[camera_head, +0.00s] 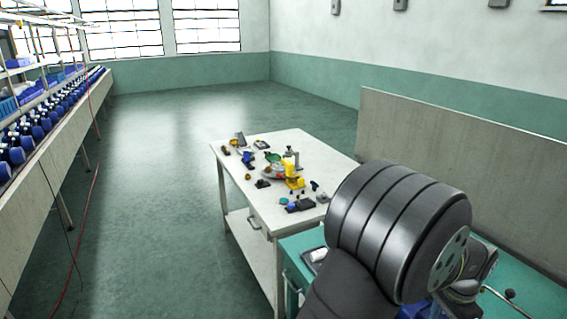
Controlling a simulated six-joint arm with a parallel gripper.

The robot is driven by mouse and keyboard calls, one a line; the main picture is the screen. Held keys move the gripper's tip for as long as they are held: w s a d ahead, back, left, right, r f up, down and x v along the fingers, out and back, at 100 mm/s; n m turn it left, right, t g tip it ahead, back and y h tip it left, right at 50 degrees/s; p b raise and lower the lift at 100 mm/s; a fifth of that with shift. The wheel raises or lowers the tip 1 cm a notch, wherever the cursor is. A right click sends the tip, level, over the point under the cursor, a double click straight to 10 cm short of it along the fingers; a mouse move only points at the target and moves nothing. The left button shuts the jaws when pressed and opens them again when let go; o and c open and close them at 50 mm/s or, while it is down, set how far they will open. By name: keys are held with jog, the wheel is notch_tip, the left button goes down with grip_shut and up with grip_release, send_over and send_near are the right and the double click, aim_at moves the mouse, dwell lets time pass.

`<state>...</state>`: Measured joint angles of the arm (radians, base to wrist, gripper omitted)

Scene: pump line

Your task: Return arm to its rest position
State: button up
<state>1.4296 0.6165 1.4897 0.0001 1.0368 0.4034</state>
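My arm fills the lower right of the head view, with a large dark ribbed link in front of the teal bench (530,291). Beyond its round grey flange shows part of what seems to be my gripper (476,275). Its fingertips cannot be made out, so I cannot tell whether it is open or holds anything. The arm is over or beside the teal bench and hides much of it.
A white table (262,205) left of my arm carries small parts and a yellow fixture (293,172). A grey panel (440,140) stands behind on the right. A long bench with several blue pumps (42,122) runs along the left. The green floor (165,200) between is clear.

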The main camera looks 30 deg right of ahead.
notch_tip(320, 180, up, 9)
notch_tip(320, 180, down, 17)
jog(key=shift+f, duration=0.1)
jog(key=d+r, duration=0.2)
jog(key=r, duration=0.6)
jog(key=d+r, duration=0.2)
jog(key=r, duration=0.7)
jog(key=s+a+f+n, duration=0.1)
jog(key=s+a+f, duration=0.6)
jog(key=a+f, duration=0.2)
jog(key=shift+s+a, duration=0.25)
jog(key=shift+a, duration=0.65)
jog(key=shift+d, duration=0.1)
dwell(0.5)
jog(key=w+d+r, duration=0.7)
jog(key=d+r, duration=0.2)
jog(key=d, duration=0.1)
jog(key=shift+m, duration=0.5)
jog(key=shift+w+f, duration=0.15)
jog(key=shift+f, duration=1.3)
jog(key=shift+w+f, duration=0.1)
jog(key=shift+f, duration=1.3)
jog(key=shift+r, duration=0.1)
